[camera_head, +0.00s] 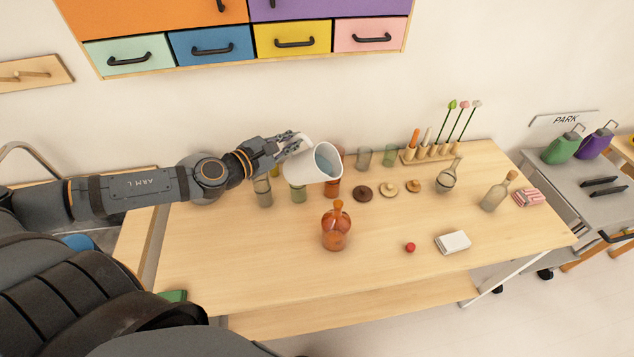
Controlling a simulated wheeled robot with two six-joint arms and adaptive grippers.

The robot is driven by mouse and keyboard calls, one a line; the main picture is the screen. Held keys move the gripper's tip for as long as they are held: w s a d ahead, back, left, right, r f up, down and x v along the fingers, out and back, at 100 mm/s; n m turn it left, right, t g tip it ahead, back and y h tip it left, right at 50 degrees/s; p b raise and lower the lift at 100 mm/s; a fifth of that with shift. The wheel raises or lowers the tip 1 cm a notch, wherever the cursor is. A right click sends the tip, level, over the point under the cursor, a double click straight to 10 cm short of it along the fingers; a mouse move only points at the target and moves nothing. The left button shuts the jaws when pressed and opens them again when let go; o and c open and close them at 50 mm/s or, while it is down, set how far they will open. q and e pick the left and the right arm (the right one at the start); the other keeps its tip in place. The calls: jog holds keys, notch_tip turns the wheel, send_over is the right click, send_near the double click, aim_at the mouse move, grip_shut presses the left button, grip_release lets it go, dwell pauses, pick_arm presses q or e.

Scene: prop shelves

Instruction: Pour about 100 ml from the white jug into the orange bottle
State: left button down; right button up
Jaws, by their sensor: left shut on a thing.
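The white jug (308,166) is in my left gripper (289,146), held in the air above the table's back part. It is tilted, with its mouth facing right and toward me, and bluish liquid shows inside. My left gripper is shut on the jug at its upper left side. The orange bottle (335,232) stands upright on the table, below and slightly right of the jug, apart from it. It is see-through, with a narrow neck and darker liquid in its lower part. My right gripper is not in view.
Glass vessels, including a green one (298,193), stand behind and below the jug. Round lids (362,193), a flask (447,178), a corked bottle (496,193), a red ball (410,247) and a white block (453,242) are to the right. The table's front left is clear.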

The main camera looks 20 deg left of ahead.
pick_arm(q)
jog(key=shift+s+d+r+m+y+b, duration=0.1)
jog(key=shift+d+m+y+b, duration=0.15)
jog(key=shift+m, duration=0.2)
jog(key=shift+d+r+m+y+b, duration=0.1)
jog(key=shift+d+m+y+b, duration=0.15)
jog(key=shift+m, duration=0.2)
dwell(7.1)
